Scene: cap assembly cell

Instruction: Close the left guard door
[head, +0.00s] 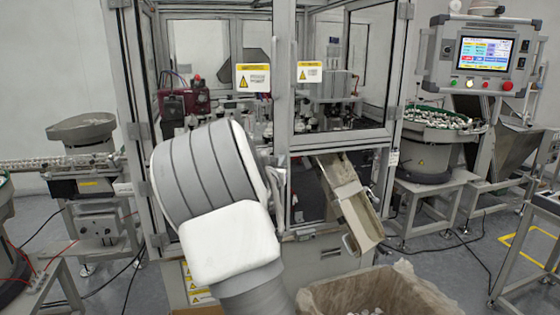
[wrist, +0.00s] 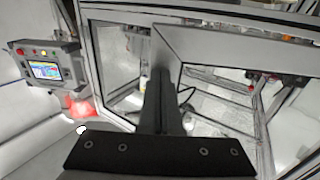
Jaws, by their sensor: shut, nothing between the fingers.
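The left guard door (head: 283,105) is a grey-framed clear panel with a yellow-and-white warning label (head: 253,77) in the head view. Its lower part is hidden behind my arm. Its edge stands close to the right guard door (head: 340,141), but I cannot tell whether a gap remains. In the wrist view, my gripper (wrist: 163,75) is shut and empty, a dark narrow shape in front of the grey framing and clear panels. I cannot tell whether it touches the door. In the head view my gripper is hidden behind my arm.
A metal chute (head: 350,200) sticks out below the right door, above a lined carton (head: 380,290). A control panel (head: 483,55) stands at the right and also shows in the wrist view (wrist: 45,70). Bowl feeders flank the cell at left (head: 82,128) and right (head: 435,122).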

